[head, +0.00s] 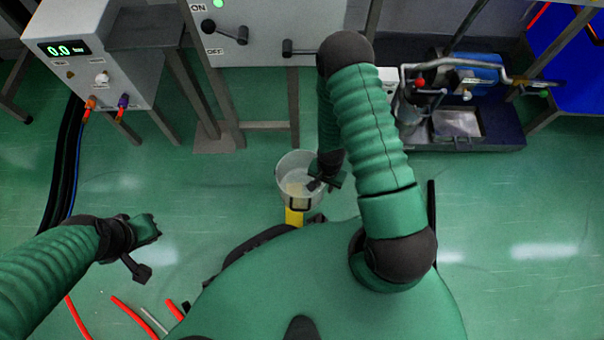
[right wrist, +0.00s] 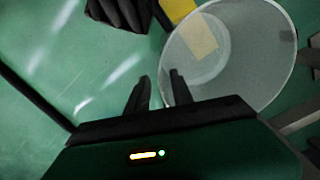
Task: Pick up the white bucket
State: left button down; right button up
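The white bucket (head: 292,168) is a whitish, see-through pail standing on the green floor, just in front of my body in the head view. A pale yellow patch shows in it. It fills the upper right of the right wrist view (right wrist: 250,50). My right gripper (head: 325,178) is at the bucket's right rim in the head view. In the right wrist view its fingers (right wrist: 159,90) are apart, with the bucket's rim edge between or just beyond them; contact is unclear. My left gripper (head: 147,248) is off to the left, away from the bucket, with nothing visible in it.
A yellow object (head: 294,216) is right beside the bucket. A grey cabinet with levers (head: 255,30) and a control box (head: 95,50) stand behind. A pump unit (head: 460,90) is at back right. Red tubes (head: 130,315) lie at lower left. Floor between left gripper and bucket is clear.

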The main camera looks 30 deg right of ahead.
notch_tip(320, 180, down, 5)
jog(key=b, duration=0.4)
jog(key=shift+d, duration=0.1)
jog(key=shift+w+r, duration=0.1)
jog(key=shift+r, duration=0.05)
grip_shut()
dwell(0.9)
